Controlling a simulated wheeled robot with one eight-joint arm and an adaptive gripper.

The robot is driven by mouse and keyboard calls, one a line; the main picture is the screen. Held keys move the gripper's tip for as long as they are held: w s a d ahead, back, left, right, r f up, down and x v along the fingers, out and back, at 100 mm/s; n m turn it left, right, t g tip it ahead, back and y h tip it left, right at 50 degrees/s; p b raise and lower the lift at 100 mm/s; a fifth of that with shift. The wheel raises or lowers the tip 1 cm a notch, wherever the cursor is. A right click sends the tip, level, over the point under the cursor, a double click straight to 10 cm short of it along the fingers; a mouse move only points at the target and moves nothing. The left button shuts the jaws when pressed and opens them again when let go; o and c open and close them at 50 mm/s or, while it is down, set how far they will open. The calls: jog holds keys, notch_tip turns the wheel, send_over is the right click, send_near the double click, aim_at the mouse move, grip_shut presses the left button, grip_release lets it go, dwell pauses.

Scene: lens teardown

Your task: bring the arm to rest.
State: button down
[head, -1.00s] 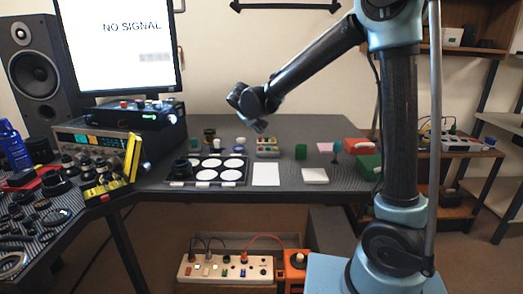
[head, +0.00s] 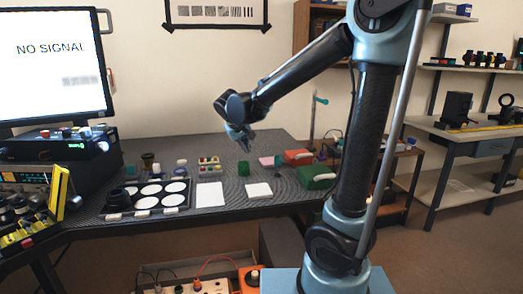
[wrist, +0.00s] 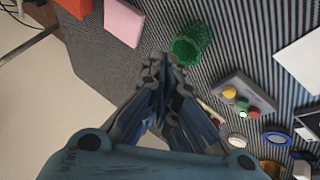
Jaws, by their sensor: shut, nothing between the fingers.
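My gripper (head: 243,142) is in the air above the back part of the dark bench (head: 268,146) in the head view. Its fingers are shut with nothing between them.
A pink block (wrist: 124,20) and a small tray with coloured knobs (wrist: 243,97) lie near the gripper. A white sheet (head: 210,195), a white pad (head: 258,190), a lens tray (head: 150,199) and a green box (head: 316,177) are on the bench. A monitor (head: 50,65) stands left.

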jog(key=s+d+f+m+g, duration=0.1)
jog(key=s+d, duration=0.5)
jog(key=d, duration=0.4)
jog(key=s+d+f+m+g, duration=0.2)
jog(key=s+d, duration=0.4)
jog(key=d, duration=0.3)
jog(key=s+d+f+m+g+y, duration=0.1)
jog(key=s+d+f, duration=0.3)
jog(key=s, duration=0.4)
jog(key=s+d+f+m+y, duration=0.1)
jog(key=s+d+f, duration=0.2)
jog(key=s, duration=0.6)
notch_tip(320, 180, down, 2)
jog(key=shift+d+f+m+g, duration=0.25)
jog(key=shift+d+m+g, duration=0.05)
jog(key=shift+d+g, duration=0.1)
jog(key=shift+w+f, duration=0.2)
jog(key=shift+w, duration=0.2)
